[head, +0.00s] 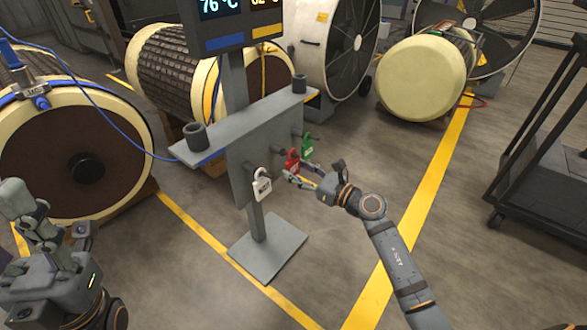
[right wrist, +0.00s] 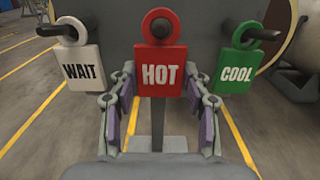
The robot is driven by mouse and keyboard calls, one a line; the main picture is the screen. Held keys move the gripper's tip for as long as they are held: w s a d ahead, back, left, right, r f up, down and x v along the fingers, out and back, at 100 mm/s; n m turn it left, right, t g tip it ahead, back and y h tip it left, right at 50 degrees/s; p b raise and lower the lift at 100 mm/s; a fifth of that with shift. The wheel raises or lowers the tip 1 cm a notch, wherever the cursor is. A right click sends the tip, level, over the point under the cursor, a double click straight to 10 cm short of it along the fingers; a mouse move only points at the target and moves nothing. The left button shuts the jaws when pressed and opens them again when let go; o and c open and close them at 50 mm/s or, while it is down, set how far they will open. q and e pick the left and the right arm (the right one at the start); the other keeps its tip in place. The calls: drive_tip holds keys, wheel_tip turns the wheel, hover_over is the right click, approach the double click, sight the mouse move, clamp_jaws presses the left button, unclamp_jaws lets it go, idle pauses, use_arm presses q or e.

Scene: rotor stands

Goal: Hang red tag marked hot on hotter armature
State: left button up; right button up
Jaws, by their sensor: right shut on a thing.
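The red tag marked HOT (head: 292,161) hangs on a peg of the grey stand, and shows head-on in the right wrist view (right wrist: 160,75). My right gripper (head: 303,176) is at this tag, with its fingers (right wrist: 164,100) on either side of the tag's lower part, shut on it. A large armature with a blue strap (head: 75,170) lies at the left. A second armature with a yellow strap (head: 180,75) lies behind the stand. The display (head: 225,20) reads 76 °C above a blue bar; the reading above the yellow bar is cut off. My left gripper (head: 22,210) is at lower left; its jaws are unclear.
A white WAIT tag (head: 262,186) and a green COOL tag (head: 308,148) hang on pegs beside the red one. A blue cable (head: 125,130) runs from the left armature to the stand. A dark cart (head: 545,180) stands at right.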

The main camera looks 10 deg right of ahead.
drive_tip(key=shift+r+v, duration=0.1)
drive_tip(key=shift+v, duration=0.6)
drive_tip(key=shift+r+v, duration=0.15)
drive_tip(key=shift+v, duration=0.6)
drive_tip(key=shift+s+d+r, duration=0.15)
drive_tip(key=shift+s+d, duration=0.25)
drive_tip(key=shift+s, duration=0.1)
drive_tip(key=shift+s+d+r, duration=0.2)
drive_tip(key=shift+s+d, duration=0.15)
drive_tip(key=shift+s, duration=0.1)
